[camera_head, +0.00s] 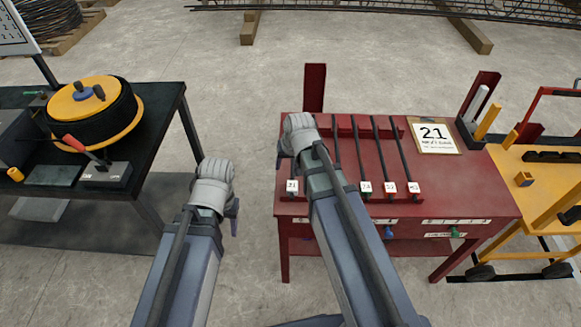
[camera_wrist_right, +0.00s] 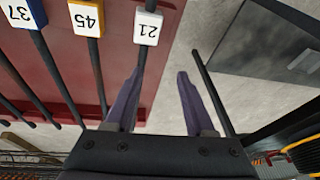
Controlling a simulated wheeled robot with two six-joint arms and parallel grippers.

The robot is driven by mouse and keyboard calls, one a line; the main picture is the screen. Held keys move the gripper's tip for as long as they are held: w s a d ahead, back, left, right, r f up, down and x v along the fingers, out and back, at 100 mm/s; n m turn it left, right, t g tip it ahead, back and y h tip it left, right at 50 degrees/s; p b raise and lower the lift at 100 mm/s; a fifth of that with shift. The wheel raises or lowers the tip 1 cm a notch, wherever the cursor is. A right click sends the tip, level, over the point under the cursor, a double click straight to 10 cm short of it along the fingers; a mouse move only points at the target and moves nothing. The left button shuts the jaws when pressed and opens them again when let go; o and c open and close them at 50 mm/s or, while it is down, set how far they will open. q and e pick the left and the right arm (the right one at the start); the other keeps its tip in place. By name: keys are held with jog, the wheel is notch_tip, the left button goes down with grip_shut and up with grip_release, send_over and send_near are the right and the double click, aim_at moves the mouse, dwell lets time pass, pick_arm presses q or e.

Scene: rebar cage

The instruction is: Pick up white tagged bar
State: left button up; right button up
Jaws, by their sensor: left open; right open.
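The white tagged bar lies on the red table (camera_head: 460,185) at its left side. Its white tag (camera_head: 292,187) reads 21 and also shows in the right wrist view (camera_wrist_right: 148,27). My right gripper (camera_head: 287,150) is over the table's left edge, above the bar, and hides most of it in the head view. In the right wrist view the open, empty jaws (camera_wrist_right: 160,75) point toward the table edge; the bar runs by the left finger, not clearly between the two. My left gripper (camera_head: 236,215) is open and empty over the floor between the tables.
Several other tagged bars lie to the right, among them one with a yellow tag (camera_wrist_right: 86,18) and one with a blue tag (camera_wrist_right: 20,14). A card (camera_head: 434,137) reading 21 lies on the table. A black table (camera_head: 150,105) with a wire spool (camera_head: 92,108) stands at left.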

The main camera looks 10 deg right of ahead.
jog(key=m+t, duration=0.1)
jog(key=m, duration=0.1)
send_near(293, 160)
jog(key=shift+b+x, duration=1.45)
jog(key=shift+x, duration=0.25)
jog(key=shift+s+d+f, duration=0.1)
jog(key=shift+d+f, duration=0.05)
jog(key=shift+f, duration=0.05)
jog(key=b+x, duration=0.5)
jog(key=shift+r, duration=0.1)
jog(key=shift+c, duration=0.2)
grip_shut()
